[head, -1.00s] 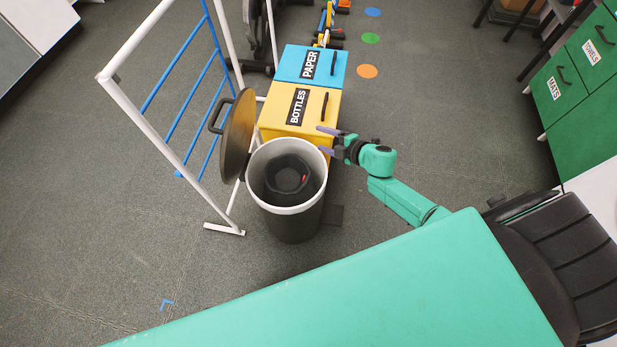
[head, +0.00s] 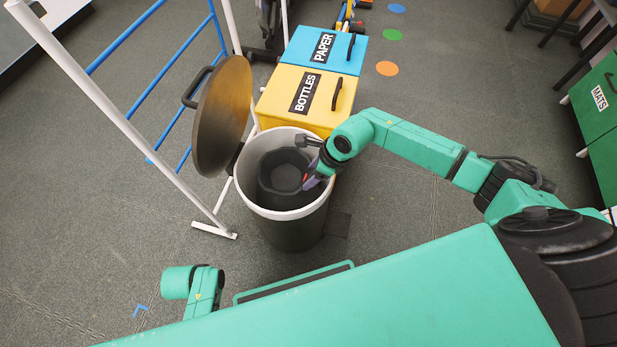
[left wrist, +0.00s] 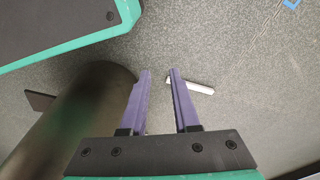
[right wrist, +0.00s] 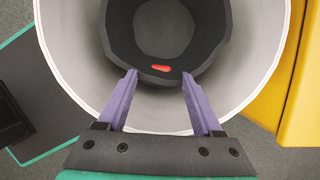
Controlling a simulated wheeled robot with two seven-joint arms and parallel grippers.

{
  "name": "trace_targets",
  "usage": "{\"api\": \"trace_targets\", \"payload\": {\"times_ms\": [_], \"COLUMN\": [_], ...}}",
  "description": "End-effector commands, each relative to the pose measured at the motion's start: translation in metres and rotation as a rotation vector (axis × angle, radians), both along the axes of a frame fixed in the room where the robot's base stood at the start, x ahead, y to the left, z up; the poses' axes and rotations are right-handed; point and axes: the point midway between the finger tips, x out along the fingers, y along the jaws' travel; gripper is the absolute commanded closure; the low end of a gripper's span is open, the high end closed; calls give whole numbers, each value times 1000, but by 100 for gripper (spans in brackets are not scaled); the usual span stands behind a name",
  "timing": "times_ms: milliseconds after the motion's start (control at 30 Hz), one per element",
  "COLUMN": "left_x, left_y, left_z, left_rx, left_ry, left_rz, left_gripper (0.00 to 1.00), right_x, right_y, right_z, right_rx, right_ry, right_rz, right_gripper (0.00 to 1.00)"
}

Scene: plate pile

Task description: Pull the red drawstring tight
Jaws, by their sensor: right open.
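The red drawstring (right wrist: 160,68) shows in the right wrist view as a short red piece at the near edge of the dark bag (right wrist: 122,40). The bag sits inside the white-rimmed bin (right wrist: 65,70); in the head view the bag (head: 284,172) is in the bin (head: 292,232). My right gripper (right wrist: 158,75) is open and empty, with the red piece between and just beyond its fingertips in that view. In the head view its fingers (head: 310,181) are at the bin's right inner side. My left gripper (left wrist: 158,73) is open and empty above the floor, beside the bin.
The bin's round lid (head: 222,115) stands open on the left, near a white frame with blue bars (head: 110,118). A yellow BOTTLES box (head: 285,108) and a blue PAPER box (head: 305,45) stand behind the bin.

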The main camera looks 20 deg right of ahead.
Motion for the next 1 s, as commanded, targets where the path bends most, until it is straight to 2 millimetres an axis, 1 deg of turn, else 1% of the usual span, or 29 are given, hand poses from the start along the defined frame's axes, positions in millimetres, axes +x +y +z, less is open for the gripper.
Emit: {"api": "trace_targets", "payload": {"times_ms": [33, 133, 400, 467, 500, 567, 600, 1000], "left_x": [2, 5, 5, 5, 5, 5, 5, 6], "left_y": [-2, -3, -3, -4, -4, -4, -4, -4], "left_z": [2, 9, 11, 11, 11, 11, 11, 11], "left_rx": [-2, -5, -6, -6, -6, -6, -6, -6], "left_ry": [-3, -2, -3, -3, -3, -3, -3, -5], "left_rz": [-1, -3, -4, -4, -4, -4, -3, -4], "left_gripper": [70, 70, 70, 70, 70, 70, 70, 70], "right_x": [2, 4, 5, 5, 5, 5, 5, 5], "right_y": [3, 6, 7, 7, 7, 7, 7, 7], "right_z": [-10, -18, -19, -19, -19, -19, -19, -19], "right_rx": [3, 1, 1, 1, 1, 1, 1, 2], "right_ry": [0, -2, -1, -1, -1, -1, -1, -1], "right_rz": [-1, -1, -1, -1, -2, -2, -2, -2], "right_gripper": [32, 32, 32, 55, 71, 94, 100, 100]}}
